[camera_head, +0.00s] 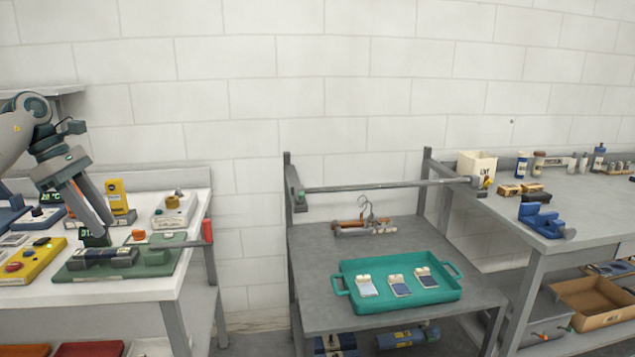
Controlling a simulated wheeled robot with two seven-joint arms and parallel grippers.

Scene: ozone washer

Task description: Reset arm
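My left gripper (103,226) comes in from the left and points down over the left bench (130,280). Its fingertips are just above or beside a green device (160,262) with a dark block (104,256) on it. I cannot tell whether they touch it. The fingers are small and seen at a slant, so any gap between them is unclear. I see nothing clearly held. My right gripper is not in view.
A teal tray (395,306) with small packets sits on the middle table (310,270). The right bench (565,243) holds bottles and a blue device (541,217).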

